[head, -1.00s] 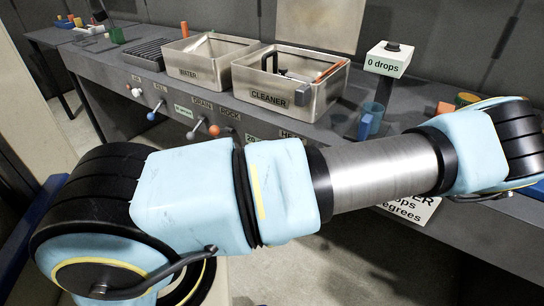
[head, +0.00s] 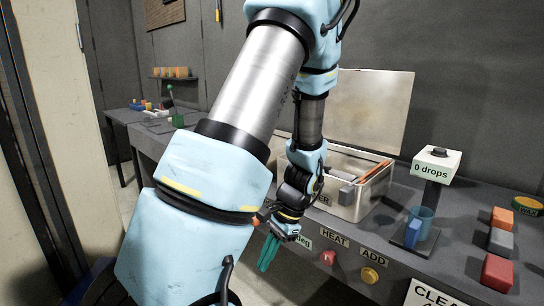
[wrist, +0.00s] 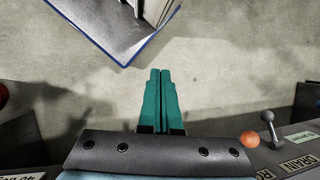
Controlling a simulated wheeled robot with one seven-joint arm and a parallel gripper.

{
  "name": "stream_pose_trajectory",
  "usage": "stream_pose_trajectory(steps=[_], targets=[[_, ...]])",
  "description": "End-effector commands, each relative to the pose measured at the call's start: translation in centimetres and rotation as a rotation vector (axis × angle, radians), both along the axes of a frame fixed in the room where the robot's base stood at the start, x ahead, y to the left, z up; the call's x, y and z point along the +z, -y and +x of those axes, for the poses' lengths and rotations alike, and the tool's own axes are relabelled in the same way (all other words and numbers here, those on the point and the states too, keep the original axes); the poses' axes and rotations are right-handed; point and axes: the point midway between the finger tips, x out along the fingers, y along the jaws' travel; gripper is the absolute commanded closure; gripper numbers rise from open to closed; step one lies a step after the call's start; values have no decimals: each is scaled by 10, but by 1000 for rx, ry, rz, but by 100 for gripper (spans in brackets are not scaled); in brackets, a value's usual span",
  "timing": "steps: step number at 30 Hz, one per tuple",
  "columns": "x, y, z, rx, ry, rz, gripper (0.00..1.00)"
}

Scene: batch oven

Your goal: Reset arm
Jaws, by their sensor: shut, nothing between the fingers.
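My gripper (head: 268,252) points down in front of the counter in the head view, with teal fingers. In the wrist view the two fingers (wrist: 160,100) lie side by side, shut and empty, above bare grey floor. My light-blue arm spans the head view from lower left up and over to the gripper, and hides part of the counter.
The metal cleaner bin (head: 345,201) stands on the counter (head: 456,255) just behind my gripper. The "0 drops" stand (head: 436,166), a blue cup (head: 420,224) and coloured blocks (head: 497,272) are to its right. Red (head: 328,257) and yellow (head: 369,275) buttons are on the counter front.

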Motion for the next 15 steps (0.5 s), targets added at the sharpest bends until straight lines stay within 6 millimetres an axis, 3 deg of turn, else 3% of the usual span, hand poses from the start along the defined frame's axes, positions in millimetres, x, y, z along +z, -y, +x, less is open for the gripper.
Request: stream_pose_trajectory(steps=[1,9,15], targets=[[15,-6,0,101,44,-64,100],[80,-33,-6,556,279,-301,100],[105,-48,-9,733,393,-374,100]])
